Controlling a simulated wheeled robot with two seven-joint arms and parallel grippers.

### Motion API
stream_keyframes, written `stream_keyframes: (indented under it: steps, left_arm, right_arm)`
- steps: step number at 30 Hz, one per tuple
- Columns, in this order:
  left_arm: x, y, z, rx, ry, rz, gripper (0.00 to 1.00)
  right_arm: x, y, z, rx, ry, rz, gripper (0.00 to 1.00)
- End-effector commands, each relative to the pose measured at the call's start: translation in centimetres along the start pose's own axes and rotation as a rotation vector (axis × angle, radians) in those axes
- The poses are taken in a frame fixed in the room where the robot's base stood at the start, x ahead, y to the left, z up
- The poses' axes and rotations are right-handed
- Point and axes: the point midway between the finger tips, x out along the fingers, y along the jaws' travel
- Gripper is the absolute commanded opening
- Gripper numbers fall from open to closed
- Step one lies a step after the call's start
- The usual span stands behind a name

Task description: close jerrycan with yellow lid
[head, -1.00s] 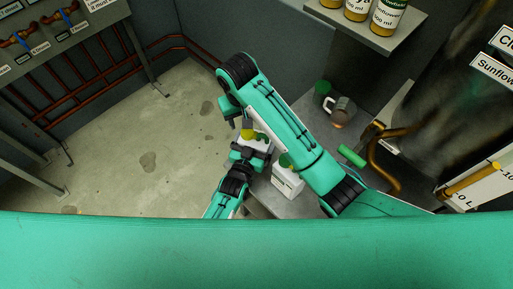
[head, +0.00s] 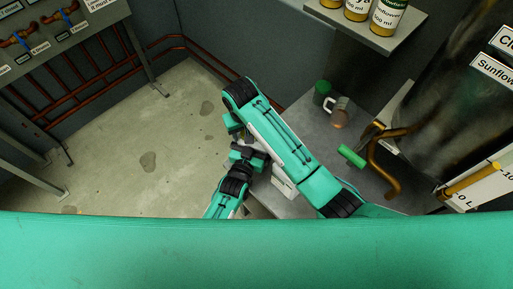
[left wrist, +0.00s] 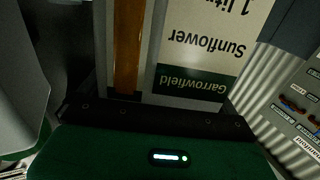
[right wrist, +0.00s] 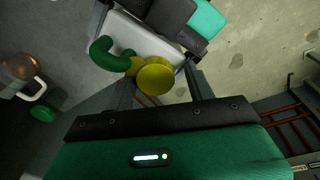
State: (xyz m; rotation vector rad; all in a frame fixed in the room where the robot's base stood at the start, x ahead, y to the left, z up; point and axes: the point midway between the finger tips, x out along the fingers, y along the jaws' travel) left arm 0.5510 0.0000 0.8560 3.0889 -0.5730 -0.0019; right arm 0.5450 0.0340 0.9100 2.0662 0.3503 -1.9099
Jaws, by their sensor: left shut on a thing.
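A white jerrycan with a green handle (right wrist: 125,40) is held in my left gripper (head: 250,153). Its Garrowfield Sunflower label (left wrist: 200,50) and an amber strip fill the left wrist view close up. The round yellow lid (right wrist: 157,79) shows at the jerrycan's top in the right wrist view. My right gripper (right wrist: 158,84) is open over it, its two fingers apart on either side of the lid, with a clear gap at the right finger. I cannot tell how firmly the lid sits. In the head view my right arm hides most of the jerrycan and lid.
A second white container (head: 283,186) stands on the grey table, partly hidden by my right arm. Shelf bottles (head: 388,17) are above. Floor at left is free.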

Motion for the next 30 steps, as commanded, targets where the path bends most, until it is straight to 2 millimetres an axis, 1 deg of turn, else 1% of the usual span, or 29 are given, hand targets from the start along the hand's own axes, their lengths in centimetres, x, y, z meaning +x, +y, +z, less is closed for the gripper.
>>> stream_keyframes:
  steps: [1,6,11,19,27,28,30]
  left_arm:
    - [0.13,0.0,-0.35,0.0,0.007,0.0,0.32]
    - [0.16,0.06,-0.37,0.0,0.008,0.0,0.32]
    - [0.19,0.14,-0.41,0.0,0.008,0.001,0.32]
    - [0.23,0.3,-0.46,0.0,0.008,0.004,0.32]
    - [0.27,0.45,-0.52,0.0,0.009,0.005,0.32]
    - [0.28,0.45,-0.52,0.0,0.009,0.005,0.32]
    - [0.28,0.44,-0.52,0.0,0.009,0.005,0.32]
  right_arm:
    - [-0.04,0.01,0.0,0.0,0.0,0.0,0.44]
    - [-0.06,-0.09,0.02,-0.001,0.0,-0.001,0.11]
    - [-0.09,-0.26,0.03,0.009,0.0,-0.005,0.1]
    - [-0.15,-0.53,-0.06,0.252,0.002,-0.012,0.1]
    - [-0.17,-0.6,-0.08,0.265,0.003,-0.013,0.1]
    - [-0.17,-0.61,-0.08,0.265,0.003,-0.013,0.4]
    - [-0.17,-0.6,-0.08,0.264,0.003,-0.013,0.53]
